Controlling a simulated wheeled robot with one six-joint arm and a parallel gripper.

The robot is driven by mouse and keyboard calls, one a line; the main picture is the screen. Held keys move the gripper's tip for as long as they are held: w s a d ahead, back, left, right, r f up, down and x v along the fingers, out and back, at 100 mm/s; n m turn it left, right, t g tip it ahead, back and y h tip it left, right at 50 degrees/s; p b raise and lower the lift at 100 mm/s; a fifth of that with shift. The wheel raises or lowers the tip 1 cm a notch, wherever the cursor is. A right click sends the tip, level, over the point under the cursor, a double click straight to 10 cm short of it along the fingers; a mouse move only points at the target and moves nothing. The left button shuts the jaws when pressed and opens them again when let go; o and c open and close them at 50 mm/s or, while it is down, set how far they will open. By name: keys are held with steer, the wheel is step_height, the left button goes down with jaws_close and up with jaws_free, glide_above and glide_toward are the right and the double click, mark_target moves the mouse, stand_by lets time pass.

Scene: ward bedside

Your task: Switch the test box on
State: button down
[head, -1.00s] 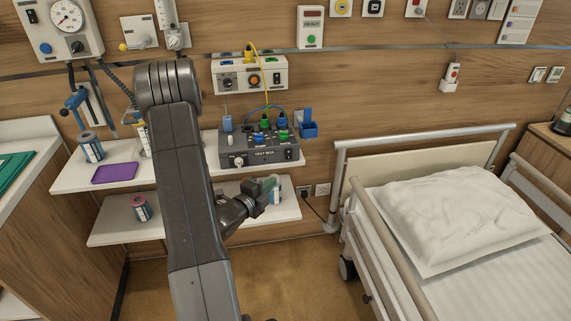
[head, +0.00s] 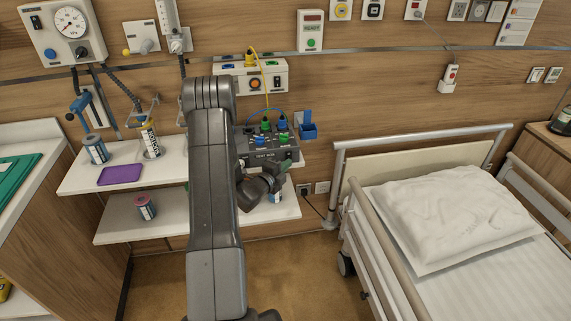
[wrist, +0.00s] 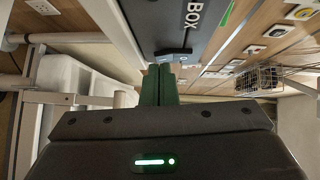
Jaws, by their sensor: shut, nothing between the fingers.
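The test box (head: 262,157) is a dark grey box with blue and green plugs on top, standing on the upper white shelf. My arm covers its left part in the head view. In the wrist view its front (wrist: 188,15) shows part of the label and a black rocker switch (wrist: 173,53). My gripper (wrist: 160,72) has green fingers, shut together and empty. Their tips are right by the switch; I cannot tell if they touch it. In the head view my gripper (head: 286,170) is just below the box's front right corner. Whether the switch is on cannot be told.
A blue holder (head: 307,128) is on the wall right of the box. A purple tray (head: 120,175) and cans are on the shelves at left. The bed (head: 450,215) stands at right, with open floor before the shelves.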

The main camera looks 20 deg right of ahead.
steer(key=shift+f, duration=0.15)
steer(key=shift+w+b, duration=0.25)
steer(key=shift+b, duration=0.85)
